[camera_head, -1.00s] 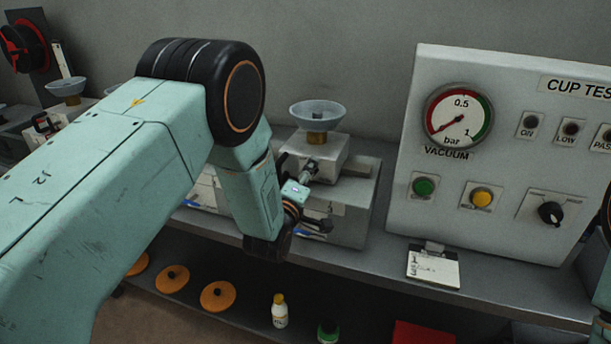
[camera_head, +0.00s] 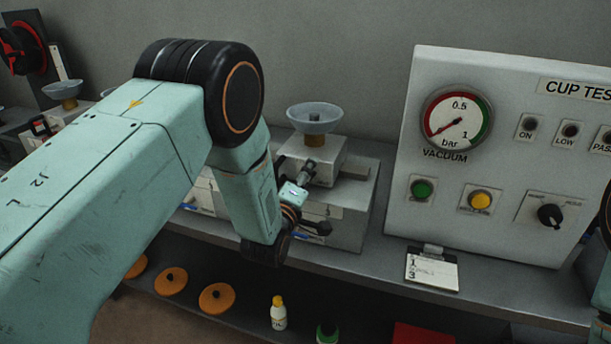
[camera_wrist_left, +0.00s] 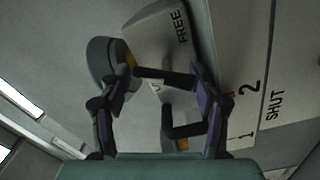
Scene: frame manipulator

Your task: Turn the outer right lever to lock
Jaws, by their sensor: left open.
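A grey test box (camera_head: 348,215) with a clear cup (camera_head: 315,118) on top stands on the bench in the head view. My left gripper (camera_head: 312,222) is at its front face, mostly hidden behind my own arm. In the left wrist view the gripper (camera_wrist_left: 165,88) is open, its fingers apart. A dark bar-like lever (camera_wrist_left: 168,76) shows between the fingertips; I cannot tell whether they touch it. A second dark lever (camera_wrist_left: 185,130) sits lower, beside the right finger. My right gripper is not in view.
A white CUP TEST panel (camera_head: 500,110) with a vacuum gauge (camera_head: 457,118), buttons and a knob stands to the right. A clipboard (camera_head: 432,270) lies at the bench front. Orange discs (camera_head: 216,297) and a white bottle (camera_head: 278,313) are on the shelf below.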

